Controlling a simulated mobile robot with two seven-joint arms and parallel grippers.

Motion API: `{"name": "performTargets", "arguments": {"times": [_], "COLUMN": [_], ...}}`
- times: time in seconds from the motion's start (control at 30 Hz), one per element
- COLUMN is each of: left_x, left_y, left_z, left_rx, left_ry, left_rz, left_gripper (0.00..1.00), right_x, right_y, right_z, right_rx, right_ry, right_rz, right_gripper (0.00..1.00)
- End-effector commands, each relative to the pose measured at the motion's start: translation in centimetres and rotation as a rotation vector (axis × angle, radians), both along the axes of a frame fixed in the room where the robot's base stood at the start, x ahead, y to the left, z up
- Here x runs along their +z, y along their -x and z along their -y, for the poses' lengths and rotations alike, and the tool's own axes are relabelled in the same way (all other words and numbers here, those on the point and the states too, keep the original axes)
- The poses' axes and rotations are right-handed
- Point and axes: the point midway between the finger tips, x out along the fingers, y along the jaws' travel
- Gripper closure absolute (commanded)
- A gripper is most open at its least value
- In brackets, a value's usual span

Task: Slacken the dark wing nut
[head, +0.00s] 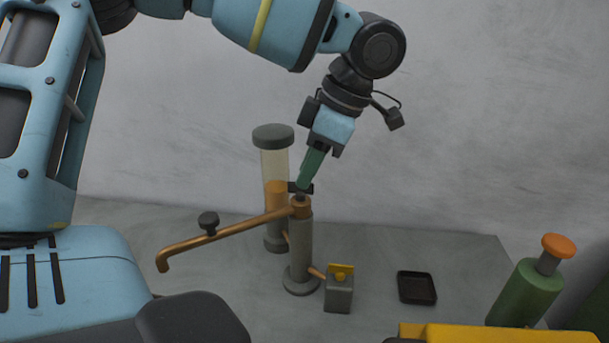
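The dark wing nut (306,188) sits on top of a grey upright post (300,245), above the hub of a copper-coloured swing arm (235,230). My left gripper (304,184) comes down on it from above, tilted, with its green fingertips at the nut. Part of the nut shows on either side of the fingers. The fingers are seen edge-on and overlap, so I cannot tell whether they are closed on the nut. My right gripper is not in view.
A clear cylinder with a dark lid (273,138) stands behind the post. A dark knob (208,221) sits on the copper arm. A grey block with a yellow piece (338,293), a dark tray (416,287) and a green cylinder with an orange knob (527,293) stand to the right.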

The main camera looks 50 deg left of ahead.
Motion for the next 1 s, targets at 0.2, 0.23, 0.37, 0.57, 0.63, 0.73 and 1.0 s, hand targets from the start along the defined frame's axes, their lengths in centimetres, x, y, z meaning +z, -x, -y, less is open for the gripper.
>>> {"name": "performTargets", "arguments": {"times": [0.2, 0.23, 0.37, 0.57, 0.63, 0.73, 1.0], "left_x": [3.1, 3.5, 4.5, 4.9, 4.9, 4.9, 4.9], "left_y": [-1.0, -1.1, -1.3, -1.4, -1.4, -1.4, -1.4], "left_z": [1.0, 1.1, 1.4, 1.5, 1.5, 1.5, 1.5], "left_rx": [0.002, 0.002, 0.002, 0.002, 0.002, 0.002, 0.002], "left_ry": [0.002, 0.003, 0.002, 0.002, 0.002, 0.002, 0.002], "left_rz": [-0.003, -0.002, -0.004, -0.005, -0.005, -0.005, -0.004], "left_gripper": [0.73, 0.73, 0.73, 0.73, 0.73, 0.73, 0.73], "right_x": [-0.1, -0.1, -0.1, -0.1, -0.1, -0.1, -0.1], "right_y": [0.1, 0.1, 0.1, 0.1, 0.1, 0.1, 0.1], "right_z": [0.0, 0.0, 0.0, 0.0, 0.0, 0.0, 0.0], "right_rx": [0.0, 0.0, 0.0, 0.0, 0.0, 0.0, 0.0], "right_ry": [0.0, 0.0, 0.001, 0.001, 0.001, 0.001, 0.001], "right_rz": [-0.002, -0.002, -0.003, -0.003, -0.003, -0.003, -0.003], "right_gripper": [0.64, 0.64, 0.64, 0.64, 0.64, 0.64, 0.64]}}
